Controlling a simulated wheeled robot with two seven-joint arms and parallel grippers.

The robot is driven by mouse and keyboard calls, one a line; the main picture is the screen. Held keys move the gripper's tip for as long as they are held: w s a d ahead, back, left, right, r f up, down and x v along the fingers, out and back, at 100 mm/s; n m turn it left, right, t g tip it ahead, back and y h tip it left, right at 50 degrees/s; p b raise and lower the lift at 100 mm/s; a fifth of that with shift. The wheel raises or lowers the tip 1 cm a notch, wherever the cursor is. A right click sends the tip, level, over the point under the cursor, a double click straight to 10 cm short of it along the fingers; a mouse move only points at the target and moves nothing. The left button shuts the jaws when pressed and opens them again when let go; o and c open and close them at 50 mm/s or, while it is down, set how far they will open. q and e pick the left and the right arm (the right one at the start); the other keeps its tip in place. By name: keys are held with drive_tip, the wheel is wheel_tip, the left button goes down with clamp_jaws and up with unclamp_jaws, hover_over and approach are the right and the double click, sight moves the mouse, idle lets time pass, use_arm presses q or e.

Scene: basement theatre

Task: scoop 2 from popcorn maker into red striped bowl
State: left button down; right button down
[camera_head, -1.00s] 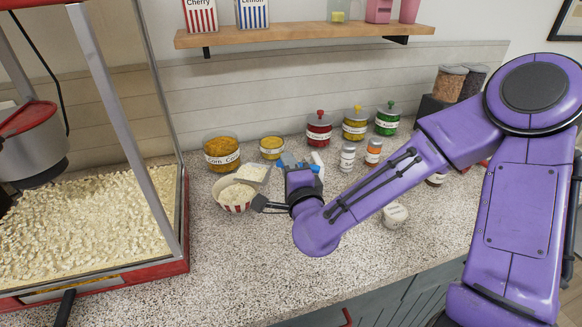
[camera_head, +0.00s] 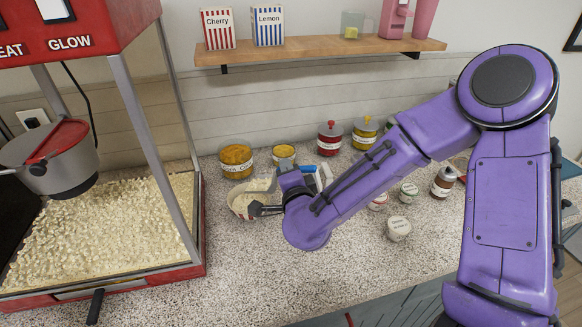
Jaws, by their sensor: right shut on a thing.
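The popcorn maker (camera_head: 128,80) stands at the left, red with clear panes and metal posts. Loose popcorn (camera_head: 90,230) covers its floor. The small red striped bowl (camera_head: 238,207) stands on the counter right of it, with pale popcorn inside; its right side is partly hidden by my gripper. My right gripper (camera_head: 272,200) is beside the bowl's right edge, shut on the scoop, whose handle is mostly hidden. The scoop's head (camera_head: 262,184) is low over the bowl's back right rim, with pale popcorn at it. How much it holds is unclear. My left gripper is out of view.
A corn jar (camera_head: 236,162) and a smaller yellow jar (camera_head: 283,153) stand behind the bowl. The front counter is clear. A shelf (camera_head: 320,50) hangs above.

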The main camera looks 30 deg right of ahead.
drive_tip(key=shift+w+a+r+n+g+p, duration=0.15)
drive_tip(key=shift+w+a+r+n+p, duration=0.2)
drive_tip(key=shift+p, duration=0.4)
drive_tip(key=shift+w+a+r+n+g+p, duration=0.15)
drive_tip(key=shift+r+p, duration=0.25)
drive_tip(key=shift+p, duration=0.3)
drive_tip(key=shift+w+a+r+n+g+h+p, duration=0.1)
drive_tip(key=shift+w+a+r+n+g+p, duration=0.35)
drive_tip(key=shift+p, duration=0.65)
drive_tip(key=shift+w+a+r+n+g+h+p, duration=0.1)
drive_tip(key=shift+w+a+r+n+g+p, duration=0.1)
drive_tip(key=shift+w+a+n+p, duration=0.65)
drive_tip(key=shift+w+a+r+n+g+h+p, duration=0.15)
drive_tip(key=shift+w+r+g+p, duration=0.2)
drive_tip(key=shift+p, duration=1)
